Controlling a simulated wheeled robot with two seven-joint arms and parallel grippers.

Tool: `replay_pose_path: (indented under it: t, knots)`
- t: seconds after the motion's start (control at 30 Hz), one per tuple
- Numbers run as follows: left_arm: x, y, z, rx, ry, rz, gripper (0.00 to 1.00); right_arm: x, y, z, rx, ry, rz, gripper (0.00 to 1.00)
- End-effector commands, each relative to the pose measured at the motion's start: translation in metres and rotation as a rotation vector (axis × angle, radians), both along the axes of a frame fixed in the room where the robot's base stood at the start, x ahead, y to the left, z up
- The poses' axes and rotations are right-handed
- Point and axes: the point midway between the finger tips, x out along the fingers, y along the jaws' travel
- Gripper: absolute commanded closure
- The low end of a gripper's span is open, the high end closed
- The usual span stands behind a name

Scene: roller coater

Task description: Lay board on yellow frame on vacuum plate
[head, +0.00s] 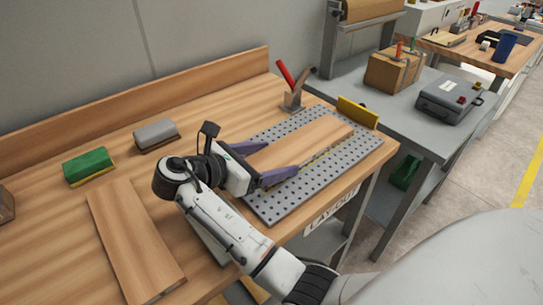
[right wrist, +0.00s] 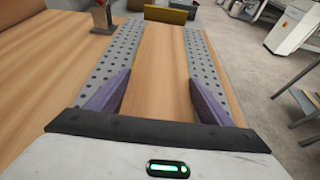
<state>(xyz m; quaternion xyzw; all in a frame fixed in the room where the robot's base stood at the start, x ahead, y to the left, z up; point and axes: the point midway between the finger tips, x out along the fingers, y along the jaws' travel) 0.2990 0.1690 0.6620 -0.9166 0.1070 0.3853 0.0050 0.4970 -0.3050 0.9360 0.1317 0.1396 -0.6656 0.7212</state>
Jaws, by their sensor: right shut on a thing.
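A wooden board (head: 303,142) lies over the grey perforated vacuum plate (head: 334,178), lengthwise along it. My right gripper (head: 270,163) is shut on the near-left end of this board, one purple finger on each long side. In the right wrist view the board (right wrist: 160,75) runs away from me between the fingers (right wrist: 158,98). A yellow piece (head: 357,112) stands upright at the plate's far end; it also shows in the right wrist view (right wrist: 169,14). Whether the board touches the plate is unclear. My left gripper is not in view.
A second board (head: 134,240) lies on the wooden table at the left. A green block (head: 88,167) and a grey block (head: 156,134) lie behind it. A holder with a red-handled tool (head: 287,74) stands behind the plate. A grey table (head: 400,110) with a box and case adjoins at right.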

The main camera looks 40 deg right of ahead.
Motion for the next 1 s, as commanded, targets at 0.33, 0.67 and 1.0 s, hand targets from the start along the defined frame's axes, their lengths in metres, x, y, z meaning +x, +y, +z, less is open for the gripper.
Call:
replay_pose_path:
  t: [0.33,0.67,1.0]
  knots:
    - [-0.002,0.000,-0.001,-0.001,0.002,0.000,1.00,-0.003,0.000,-0.007,0.010,0.012,-0.006,0.07]
    - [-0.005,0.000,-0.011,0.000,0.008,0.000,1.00,-0.003,0.000,-0.004,0.012,0.011,-0.007,0.07]
    - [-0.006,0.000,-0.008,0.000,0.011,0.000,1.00,-0.005,0.055,0.024,0.011,0.009,0.001,0.07]
